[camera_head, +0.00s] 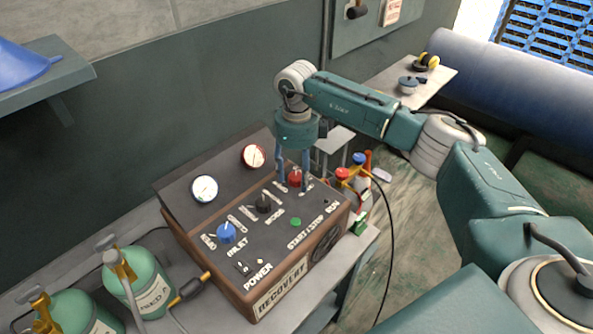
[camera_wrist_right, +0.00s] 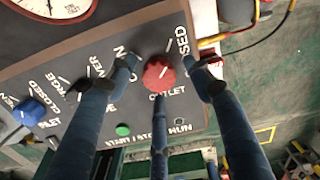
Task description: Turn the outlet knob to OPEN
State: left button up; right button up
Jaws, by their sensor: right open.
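The red outlet knob (camera_head: 295,178) sits at the far right of the control row on the recovery machine's panel. In the right wrist view the red knob (camera_wrist_right: 158,75) lies between the spread fingers of my right gripper (camera_wrist_right: 160,85), with the OUTLET label below it and a CLOSED label at its upper right. Its exact pointer direction is hard to tell. In the head view my right gripper (camera_head: 292,183) points down over the knob, open. Whether any finger touches the knob cannot be told. My left gripper is not in view.
The recovery machine (camera_head: 250,296) stands on a grey bench. Its panel also carries a blue inlet knob (camera_head: 226,232), a black knob (camera_head: 263,203) and a green button (camera_head: 296,222). Two gauges stand behind. Green gas cylinders (camera_head: 140,285) are at left; a manifold with hoses (camera_head: 352,175) is at right.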

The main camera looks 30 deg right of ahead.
jog(key=c, duration=1.1)
jog(key=shift+c, duration=0.2)
